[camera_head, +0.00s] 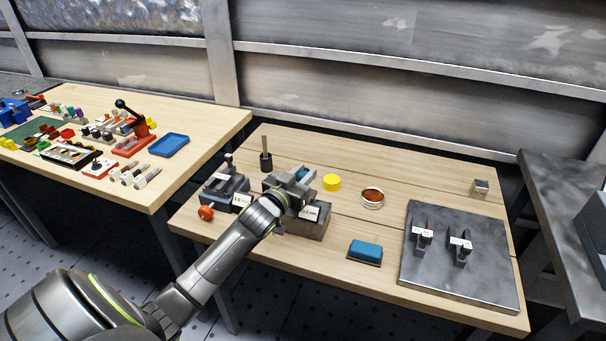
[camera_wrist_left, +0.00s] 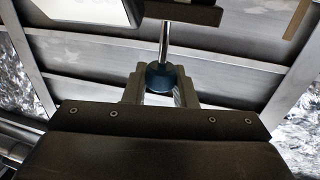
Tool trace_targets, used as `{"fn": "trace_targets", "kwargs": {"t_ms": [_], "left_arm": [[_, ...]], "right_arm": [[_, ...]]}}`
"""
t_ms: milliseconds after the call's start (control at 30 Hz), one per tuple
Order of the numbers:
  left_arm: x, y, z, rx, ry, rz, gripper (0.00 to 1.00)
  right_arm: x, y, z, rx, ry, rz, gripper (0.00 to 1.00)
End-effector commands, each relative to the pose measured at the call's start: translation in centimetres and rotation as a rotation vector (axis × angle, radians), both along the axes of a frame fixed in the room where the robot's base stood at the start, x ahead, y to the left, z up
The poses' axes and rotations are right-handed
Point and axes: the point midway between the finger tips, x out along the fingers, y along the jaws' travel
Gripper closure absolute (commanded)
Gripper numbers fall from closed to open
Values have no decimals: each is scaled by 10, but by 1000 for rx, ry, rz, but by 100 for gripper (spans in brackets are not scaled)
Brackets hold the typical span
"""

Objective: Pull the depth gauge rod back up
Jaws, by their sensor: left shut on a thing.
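My left gripper (camera_head: 303,175) is over a dark grey block (camera_head: 308,228) with a white label, on the wooden table in the head view. In the left wrist view my left gripper (camera_wrist_left: 160,88) is shut on a dark blue knob (camera_wrist_left: 160,76). A thin shiny metal rod (camera_wrist_left: 164,42) runs from the knob to a dark block (camera_wrist_left: 190,15) at the top of that view. In the head view a bit of blue (camera_head: 303,172) shows at the fingers; the arm hides most of the block's top. My right gripper is not in view.
A second labelled grey block (camera_head: 222,190) stands close on the left, with a red knob (camera_head: 206,212) in front. A yellow cylinder (camera_head: 332,182), a round dish (camera_head: 372,198) and a blue pad (camera_head: 365,252) lie to the right. A dark plate (camera_head: 420,275) bears two small fixtures.

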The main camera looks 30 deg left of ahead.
Motion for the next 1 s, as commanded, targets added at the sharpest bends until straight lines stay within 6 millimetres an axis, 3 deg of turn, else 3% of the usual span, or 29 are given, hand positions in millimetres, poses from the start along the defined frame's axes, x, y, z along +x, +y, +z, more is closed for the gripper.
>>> {"fn": "trace_targets", "kwargs": {"t_ms": [400, 733, 767, 900, 1000], "left_arm": [[0, 0, 27, -1, 0, 0, 100], [1, 0, 30, 1, -5, -1, 100], [1, 0, 30, 1, -6, -2, 74], [1, 0, 29, 1, -5, -1, 56], [0, 0, 29, 1, -3, -1, 55]], "right_arm": [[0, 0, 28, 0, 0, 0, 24], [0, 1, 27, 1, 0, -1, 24], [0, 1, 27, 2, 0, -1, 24], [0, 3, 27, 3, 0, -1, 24], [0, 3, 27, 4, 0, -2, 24]]}}
